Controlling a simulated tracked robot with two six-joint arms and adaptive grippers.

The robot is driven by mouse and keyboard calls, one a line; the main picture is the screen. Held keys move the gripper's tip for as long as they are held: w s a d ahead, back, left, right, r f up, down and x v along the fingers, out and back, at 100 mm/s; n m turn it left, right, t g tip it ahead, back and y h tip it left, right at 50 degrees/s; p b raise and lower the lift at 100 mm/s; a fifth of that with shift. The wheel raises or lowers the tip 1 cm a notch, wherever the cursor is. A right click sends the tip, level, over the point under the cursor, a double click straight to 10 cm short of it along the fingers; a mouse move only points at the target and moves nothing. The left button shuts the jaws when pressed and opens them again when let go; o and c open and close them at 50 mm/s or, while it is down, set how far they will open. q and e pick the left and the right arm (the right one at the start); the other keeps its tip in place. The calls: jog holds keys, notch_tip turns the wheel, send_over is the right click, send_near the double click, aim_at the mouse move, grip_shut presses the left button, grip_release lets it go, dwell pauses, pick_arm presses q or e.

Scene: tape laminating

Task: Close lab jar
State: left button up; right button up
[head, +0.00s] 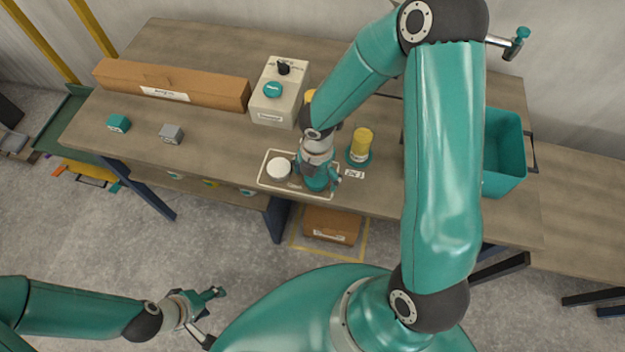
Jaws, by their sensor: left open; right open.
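A white round piece (279,168), which looks like a lid or a jar seen from above, is at the left of a shallow beige tray (268,185) near the bench's front edge. A yellow and white cylinder (361,145), jar-like, stands upright on a teal round base to the right of the tray. My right gripper (322,184) is open and points down over the tray's right part, between these two; it hides what lies beneath it. My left gripper (212,303) is open and empty, low in front of the bench, far from these things.
A beige box (277,103) with a teal round button and black knob stands behind the tray. A long cardboard box (170,84), a teal block (118,123) and a grey block (171,133) are at left. A teal bin (504,150) stands at right, partly behind my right arm.

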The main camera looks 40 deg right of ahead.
aim_at(316, 178)
jog(key=c, duration=0.8)
jog(key=shift+c, duration=0.2)
jog(key=shift+r, duration=0.15)
jog(key=shift+r, duration=0.55)
notch_tip(316, 178, up, 19)
jog(key=p, duration=0.3)
jog(key=shift+f, duration=0.1)
